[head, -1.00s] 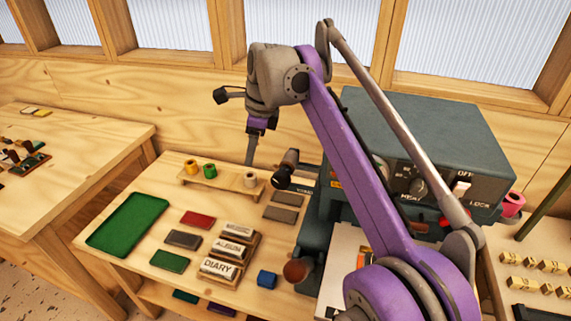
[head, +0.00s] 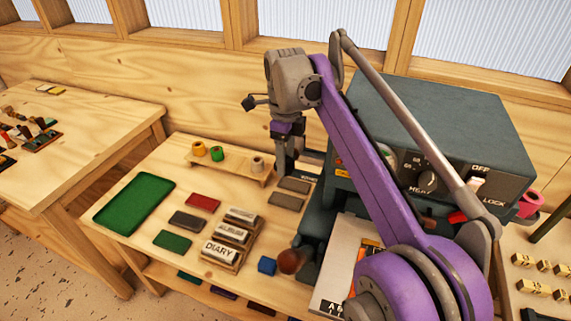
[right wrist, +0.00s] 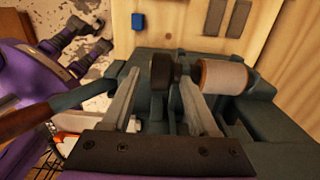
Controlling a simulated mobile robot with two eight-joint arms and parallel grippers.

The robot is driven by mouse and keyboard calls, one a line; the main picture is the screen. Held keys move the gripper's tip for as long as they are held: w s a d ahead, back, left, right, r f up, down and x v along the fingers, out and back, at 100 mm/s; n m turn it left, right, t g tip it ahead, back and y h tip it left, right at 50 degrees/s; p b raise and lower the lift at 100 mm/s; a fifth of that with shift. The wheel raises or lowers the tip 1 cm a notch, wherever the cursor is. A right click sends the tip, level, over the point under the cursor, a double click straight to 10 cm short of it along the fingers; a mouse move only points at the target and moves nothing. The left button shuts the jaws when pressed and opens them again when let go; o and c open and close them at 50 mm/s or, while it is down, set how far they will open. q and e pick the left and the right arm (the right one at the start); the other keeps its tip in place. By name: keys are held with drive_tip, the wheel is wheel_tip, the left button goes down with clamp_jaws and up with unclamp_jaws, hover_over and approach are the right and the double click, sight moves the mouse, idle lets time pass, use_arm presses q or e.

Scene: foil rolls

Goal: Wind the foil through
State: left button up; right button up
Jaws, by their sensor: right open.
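The dark green-grey foil press (head: 430,115) stands at the right of the table in the head view. My right gripper (head: 287,168) is at its left side, pointing down. In the right wrist view its open fingers (right wrist: 160,105) straddle a dark round knob (right wrist: 162,70), with gaps showing on both sides. A pale roll with copper-coloured edges (right wrist: 222,77) sits on the press beside the right finger. Gold (head: 198,149), green (head: 217,153) and tan (head: 257,163) rolls stand on a wooden rack. What looks like my left gripper (right wrist: 90,45) is low over the floor, its jaws unclear.
A blue block (head: 267,265), stamp blocks (head: 222,250), coloured blanks (head: 203,202) and a green tray (head: 135,203) lie on the table. A pink roll (head: 529,204) is at the press's right side.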

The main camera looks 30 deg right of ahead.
drive_tip(key=shift+f, duration=0.6)
clamp_jaws()
